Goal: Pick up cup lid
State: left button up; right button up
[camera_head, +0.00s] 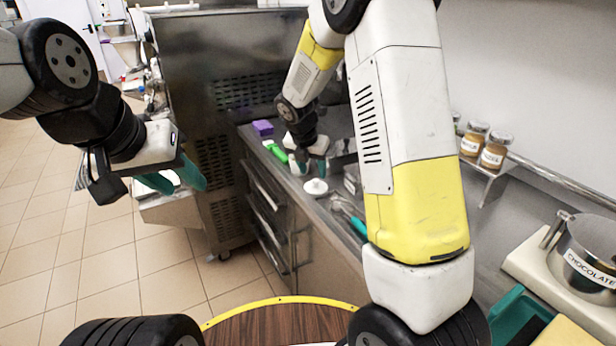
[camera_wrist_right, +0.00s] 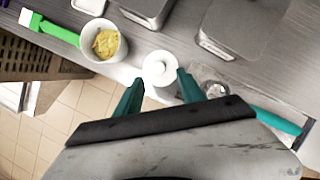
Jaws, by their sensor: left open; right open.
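A round white cup lid (camera_head: 316,187) with a raised centre lies on the metal counter near its front edge. In the right wrist view the lid (camera_wrist_right: 160,68) sits just beyond and between the two teal fingertips. My right gripper (camera_wrist_right: 160,81) is open and empty; in the head view it shows behind the lid, over the counter, with its fingers mostly hidden. My left gripper (camera_head: 172,181) is open and empty, out over the floor at the left, away from the counter.
A white cup with yellow contents (camera_wrist_right: 104,42) stands beside the lid, with a green-handled tool (camera_wrist_right: 55,34) past it. Metal containers (camera_wrist_right: 232,28) stand behind. A teal-handled utensil (camera_wrist_right: 278,122) lies to the right. A chocolate pot (camera_head: 590,252) stands at far right.

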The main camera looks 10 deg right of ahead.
aim_at(315, 181)
jog(key=x, duration=0.5)
jog(key=shift+w+f, duration=0.15)
jog(key=shift+f, duration=0.05)
jog(key=shift+c, duration=0.3)
grip_shut()
